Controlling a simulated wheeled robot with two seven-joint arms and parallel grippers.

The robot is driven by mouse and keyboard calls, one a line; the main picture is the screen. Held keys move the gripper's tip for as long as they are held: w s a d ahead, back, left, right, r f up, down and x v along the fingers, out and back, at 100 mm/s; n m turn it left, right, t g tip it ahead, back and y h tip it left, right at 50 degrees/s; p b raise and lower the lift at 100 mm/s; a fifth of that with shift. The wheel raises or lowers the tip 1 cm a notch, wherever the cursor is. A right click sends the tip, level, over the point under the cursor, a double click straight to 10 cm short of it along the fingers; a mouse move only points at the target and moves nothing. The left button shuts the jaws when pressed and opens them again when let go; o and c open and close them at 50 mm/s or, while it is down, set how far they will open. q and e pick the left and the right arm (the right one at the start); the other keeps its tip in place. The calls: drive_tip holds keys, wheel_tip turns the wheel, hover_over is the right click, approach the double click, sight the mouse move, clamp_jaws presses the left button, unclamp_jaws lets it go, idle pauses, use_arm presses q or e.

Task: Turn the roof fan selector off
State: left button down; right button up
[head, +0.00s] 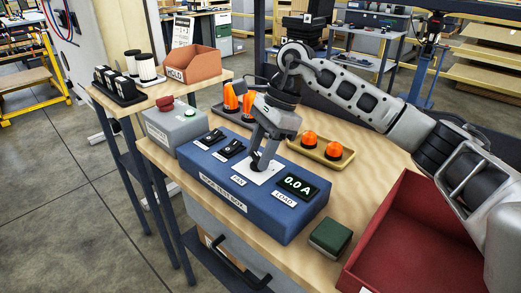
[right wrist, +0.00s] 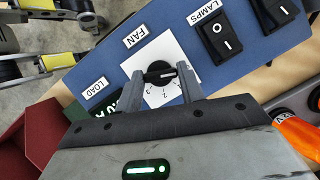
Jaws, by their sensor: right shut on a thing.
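The fan selector is a round black knob (right wrist: 157,76) on a white plate with small numbers, beside the FAN label, in the right wrist view. A pale mark shows on its bar; which setting it points to, I cannot tell for sure. In the head view the white plate (head: 270,174) sits on the blue roof test box (head: 244,199), and my gripper mostly hides the knob. My right gripper (head: 260,163) reaches down from above, its two fingers shut on the knob from both sides. The box display (head: 298,186) reads 0.0 A. My left gripper is not in view.
Two black rocker switches (head: 223,142) are left of the knob. A grey box with a red button (head: 176,124) stands at the left. An orange-lamp tray (head: 320,150) is behind, a green block (head: 330,236) in front, and a red bin (head: 409,245) at the right.

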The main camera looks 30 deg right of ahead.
drive_tip(key=shift+r, duration=0.1)
drive_tip(key=o, duration=1)
drive_tip(key=v, duration=1.6)
